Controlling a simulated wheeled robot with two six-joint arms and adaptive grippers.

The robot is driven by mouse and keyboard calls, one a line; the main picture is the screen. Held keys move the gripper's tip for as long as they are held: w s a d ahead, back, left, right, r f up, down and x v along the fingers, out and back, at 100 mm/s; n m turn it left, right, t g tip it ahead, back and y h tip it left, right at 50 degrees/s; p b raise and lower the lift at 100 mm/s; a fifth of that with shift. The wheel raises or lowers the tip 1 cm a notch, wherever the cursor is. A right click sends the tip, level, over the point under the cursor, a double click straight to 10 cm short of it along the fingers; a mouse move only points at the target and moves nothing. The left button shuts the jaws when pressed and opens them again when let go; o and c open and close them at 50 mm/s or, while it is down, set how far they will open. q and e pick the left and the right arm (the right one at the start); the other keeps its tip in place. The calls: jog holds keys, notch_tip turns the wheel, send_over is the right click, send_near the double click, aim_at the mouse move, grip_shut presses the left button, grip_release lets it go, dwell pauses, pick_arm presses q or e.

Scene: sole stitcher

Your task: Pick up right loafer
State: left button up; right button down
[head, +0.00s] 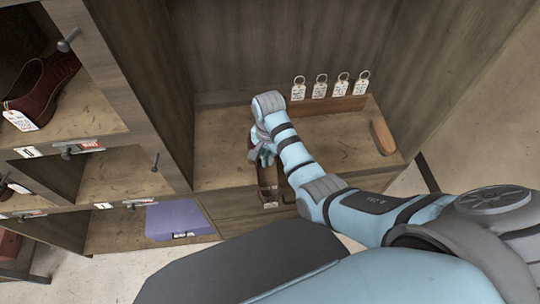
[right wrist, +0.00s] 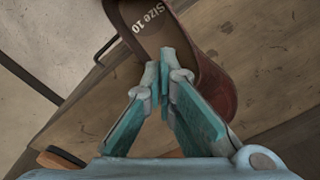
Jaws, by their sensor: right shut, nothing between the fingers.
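A brown-red leather loafer (head: 268,180) lies at the front left of the wooden bench, partly hidden by my right gripper, with a white tag at its lower end. In the right wrist view the loafer (right wrist: 213,84) shows a tan insole printed "Size 10". My right gripper (head: 264,157) is over the loafer in the head view. In the right wrist view its fingertips (right wrist: 164,58) are closed together, empty, and overlap the shoe's opening. I cannot tell whether they touch the shoe. My left gripper is not in view.
Cubbies at left hold a dark red shoe (head: 45,85) and a purple box (head: 178,218). The bench middle (head: 345,140) is clear.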

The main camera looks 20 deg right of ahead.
jog(key=b, duration=0.1)
send_over(272, 173)
jog(key=s+a, duration=0.1)
jog(key=f, duration=0.6)
jog(key=shift+a, duration=0.2)
jog(key=shift+d, duration=0.1)
jog(key=shift+w+d, duration=0.5)
jog(key=shift+d, duration=0.1)
